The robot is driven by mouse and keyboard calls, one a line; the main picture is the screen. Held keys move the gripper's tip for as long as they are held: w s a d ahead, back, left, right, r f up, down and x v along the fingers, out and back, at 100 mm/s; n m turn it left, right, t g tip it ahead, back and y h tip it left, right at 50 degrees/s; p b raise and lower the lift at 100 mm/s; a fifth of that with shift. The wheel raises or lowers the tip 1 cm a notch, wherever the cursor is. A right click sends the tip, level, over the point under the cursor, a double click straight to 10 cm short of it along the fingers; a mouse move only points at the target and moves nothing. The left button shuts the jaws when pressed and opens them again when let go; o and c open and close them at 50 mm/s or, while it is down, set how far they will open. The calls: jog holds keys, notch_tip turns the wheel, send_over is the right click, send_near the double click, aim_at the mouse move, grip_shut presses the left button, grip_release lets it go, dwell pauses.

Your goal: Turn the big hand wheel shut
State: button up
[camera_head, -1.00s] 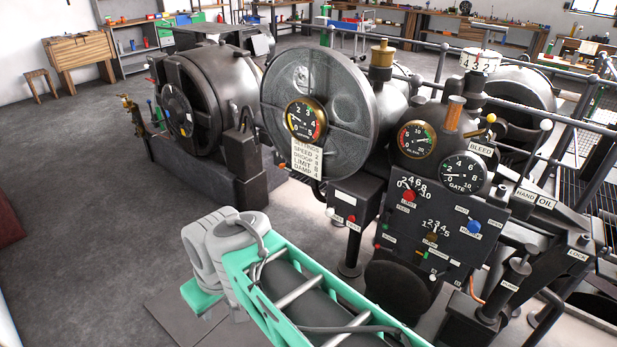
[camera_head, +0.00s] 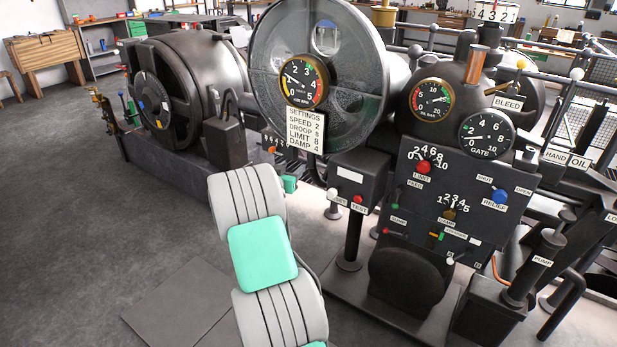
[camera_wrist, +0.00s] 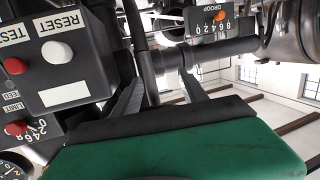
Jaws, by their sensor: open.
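No wheel in view is labelled as the hand wheel, and I cannot tell which one it is. A big grey disc wheel (camera_head: 350,115) with round openings stands in the middle, behind a speed gauge (camera_head: 304,82). A dark spoked wheel (camera_head: 205,108) is on the machine at left. The gate gauge (camera_head: 486,136) has its needle at the low end. In the head view my gripper is hidden behind my wrist, left of the control stand. In the wrist view my gripper (camera_wrist: 159,77) is open, fingers apart, with a dark post behind the gap; contact cannot be judged.
A post box (camera_head: 362,178) with reset and test buttons stands close to my wrist; its buttons also show in the wrist view. The black control panel (camera_head: 465,205) and pump (camera_head: 537,262) are at right. An orange-knobbed droop scale (camera_wrist: 208,27) is ahead. The floor at left is clear.

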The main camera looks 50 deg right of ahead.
aim_at(311, 165)
jog(key=d+f, duration=0.1)
jog(key=s+d+f+h, duration=0.1)
jog(key=d, duration=0.1)
jog(key=d+f+h, duration=0.1)
jog(key=shift+s+d+f+b, duration=0.2)
jog(key=shift+s+d+b, duration=0.05)
jog(key=shift+d+b, duration=0.15)
jog(key=x, duration=0.7)
jog(key=shift+d, duration=0.15)
jog(key=shift+c, duration=0.2)
jog(key=shift+f, duration=0.1)
grip_shut()
